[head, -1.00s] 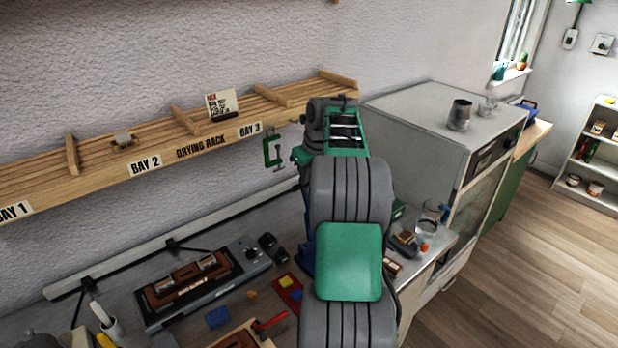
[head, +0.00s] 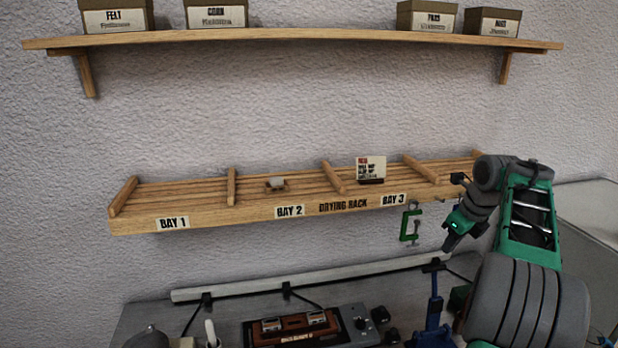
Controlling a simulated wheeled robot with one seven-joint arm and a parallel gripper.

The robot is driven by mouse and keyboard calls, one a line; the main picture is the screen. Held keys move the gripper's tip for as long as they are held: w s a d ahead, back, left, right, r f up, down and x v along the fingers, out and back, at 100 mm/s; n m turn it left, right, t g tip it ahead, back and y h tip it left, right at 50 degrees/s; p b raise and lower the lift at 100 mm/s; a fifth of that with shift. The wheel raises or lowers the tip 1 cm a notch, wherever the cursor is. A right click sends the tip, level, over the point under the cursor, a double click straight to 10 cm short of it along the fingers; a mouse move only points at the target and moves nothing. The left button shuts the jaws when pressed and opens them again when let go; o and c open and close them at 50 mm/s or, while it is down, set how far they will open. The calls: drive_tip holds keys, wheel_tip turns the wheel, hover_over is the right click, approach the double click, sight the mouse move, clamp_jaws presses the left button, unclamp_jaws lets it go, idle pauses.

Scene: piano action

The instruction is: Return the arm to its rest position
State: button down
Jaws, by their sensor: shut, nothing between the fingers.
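My arm (head: 528,225) rises from the lower right corner of the head view and bends over at the top beside the right end of the drying rack. My gripper (head: 449,243) points down and left, just below the rack and right of the green clamp. Its fingers are small and dark in this view; it is shut and holds nothing. It is above the bench and apart from the things on it.
A shelf (head: 300,38) is above.

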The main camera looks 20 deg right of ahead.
drive_tip(key=s+a+f+n+g, duration=0.1)
drive_tip(key=s+a+f+n, duration=0.15)
drive_tip(key=f+n, duration=0.4)
drive_tip(key=s+a+f+n, duration=0.1)
drive_tip(key=s+f+n, duration=0.3)
drive_tip(key=n, duration=0.5)
drive_tip(key=s+a+f+n+g, duration=0.1)
drive_tip(key=s+a+f+n, duration=0.15)
drive_tip(key=f+n, duration=0.35)
drive_tip(key=s+a+n+b, duration=0.1)
drive_tip(key=s+a+n, duration=0.3)
drive_tip(key=a, duration=0.6)
drive_tip(key=s+a+n+b, duration=0.25)
drive_tip(key=s+a, duration=0.35)
drive_tip(key=a, duration=0.4)
drive_tip(key=w+a+r+n+t, duration=0.2)
drive_tip(key=a+r+n, duration=0.2)
drive_tip(key=a, duration=0.7)
drive_tip(key=shift+r+n+t+b, duration=0.3)
drive_tip(key=shift+r+n+b, duration=0.1)
drive_tip(key=shift+r, duration=0.2)
drive_tip(key=shift+w, duration=0.1)
